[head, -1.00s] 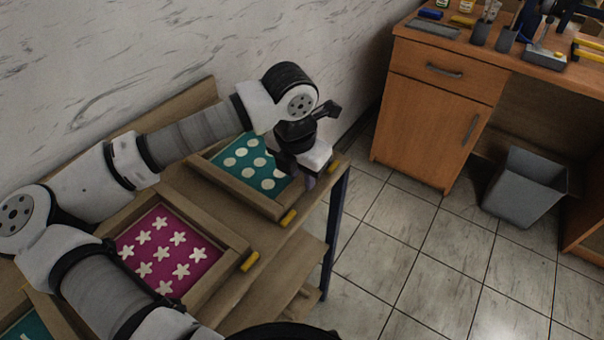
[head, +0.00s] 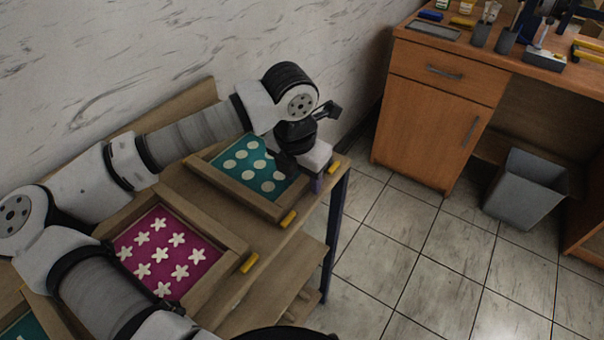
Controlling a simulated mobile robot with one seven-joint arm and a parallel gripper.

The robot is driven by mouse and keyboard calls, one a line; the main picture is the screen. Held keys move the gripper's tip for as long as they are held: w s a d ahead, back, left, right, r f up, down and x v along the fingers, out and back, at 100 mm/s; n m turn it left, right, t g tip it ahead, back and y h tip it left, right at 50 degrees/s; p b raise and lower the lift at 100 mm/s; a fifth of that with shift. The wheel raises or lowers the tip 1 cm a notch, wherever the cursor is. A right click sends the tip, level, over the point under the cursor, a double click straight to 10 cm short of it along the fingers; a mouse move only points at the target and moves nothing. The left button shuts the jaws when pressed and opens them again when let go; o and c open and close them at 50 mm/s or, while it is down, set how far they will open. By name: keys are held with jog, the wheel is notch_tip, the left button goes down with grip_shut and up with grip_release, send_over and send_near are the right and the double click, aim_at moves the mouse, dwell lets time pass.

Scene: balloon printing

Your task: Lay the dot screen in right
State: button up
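The dot screen, a teal panel with white dots (head: 236,166), lies flat inside a wooden frame (head: 232,191) toward the right end of the wooden bench. My gripper (head: 309,178) is pointing down at the right edge of this frame, and my wrist hides its far right corner. A small purple patch shows under the gripper, and I cannot tell what it belongs to. The fingertips are mostly hidden, so I cannot tell whether they are open or shut, or touching the frame.
A magenta star screen (head: 180,243) lies in a wooden frame left of the dot screen. Part of another teal panel (head: 27,326) shows at the lower left. Yellow tabs (head: 288,219) sit along the bench front. A wall is behind; a grey bin (head: 524,190) and desk stand right.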

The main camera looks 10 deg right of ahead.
notch_tip(320, 180, up, 14)
jog(key=s+a+b, duration=0.1)
jog(key=shift+s+a+f+b, duration=0.15)
jog(key=shift+s+a+b, duration=0.1)
jog(key=shift+s+b, duration=0.05)
dwell(0.5)
